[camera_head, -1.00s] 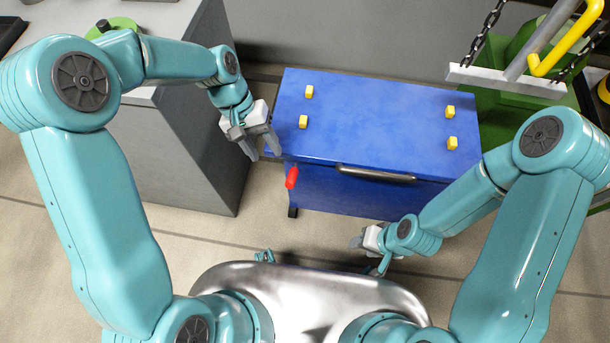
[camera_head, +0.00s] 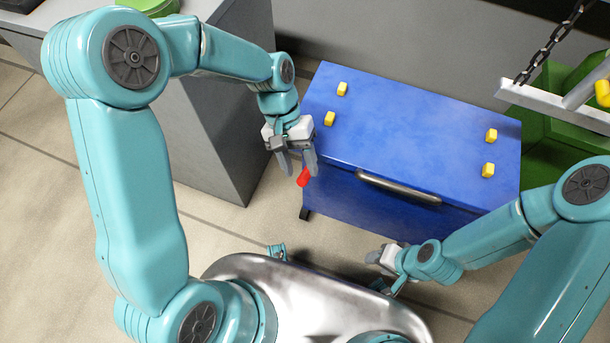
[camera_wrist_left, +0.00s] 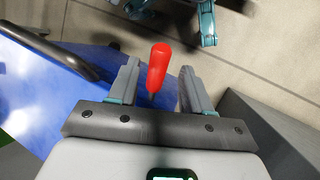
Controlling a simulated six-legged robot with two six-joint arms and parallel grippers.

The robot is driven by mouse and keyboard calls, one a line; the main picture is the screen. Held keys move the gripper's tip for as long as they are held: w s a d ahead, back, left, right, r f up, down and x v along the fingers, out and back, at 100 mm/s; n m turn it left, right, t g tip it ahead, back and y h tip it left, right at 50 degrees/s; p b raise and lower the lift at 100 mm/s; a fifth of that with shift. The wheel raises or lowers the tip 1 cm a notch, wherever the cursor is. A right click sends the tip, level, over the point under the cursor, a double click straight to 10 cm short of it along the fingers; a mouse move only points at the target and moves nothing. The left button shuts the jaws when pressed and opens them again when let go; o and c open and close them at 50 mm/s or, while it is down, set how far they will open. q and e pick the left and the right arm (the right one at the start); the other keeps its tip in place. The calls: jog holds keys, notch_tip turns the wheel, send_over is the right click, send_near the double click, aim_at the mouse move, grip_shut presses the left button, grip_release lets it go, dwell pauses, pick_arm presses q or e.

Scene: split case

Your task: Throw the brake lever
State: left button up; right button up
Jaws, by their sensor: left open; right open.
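The brake lever's red handle (camera_head: 303,177) sticks out at the left front corner of the blue case (camera_head: 410,125). In the left wrist view the red handle (camera_wrist_left: 158,68) stands between the two open fingers, nearer the left one, with a gap on each side. My left gripper (camera_head: 299,172) is open at the handle and is not closed on it; it also shows in the left wrist view (camera_wrist_left: 160,85). The lower end of the lever is mostly hidden. My right gripper (camera_head: 372,256) is low in front of the case, away from the lever; its fingers are hard to make out.
Yellow blocks (camera_head: 330,118) sit on the case top, and a dark bar handle (camera_head: 398,189) runs along its front. A grey cabinet (camera_head: 215,110) stands close on the left. A chain-hung beam (camera_head: 555,103) and a green bin are on the right.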

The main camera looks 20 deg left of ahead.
aim_at(303, 174)
pick_arm(q)
jog(key=shift+x, duration=1.8)
pick_arm(e)
jog(key=shift+a+f, duration=0.1)
jog(key=shift+f, duration=0.35)
pick_arm(q)
jog(key=shift+c, duration=0.3)
grip_shut()
jog(key=shift+b, duration=0.3)
pick_arm(e)
jog(key=shift+f, duration=0.15)
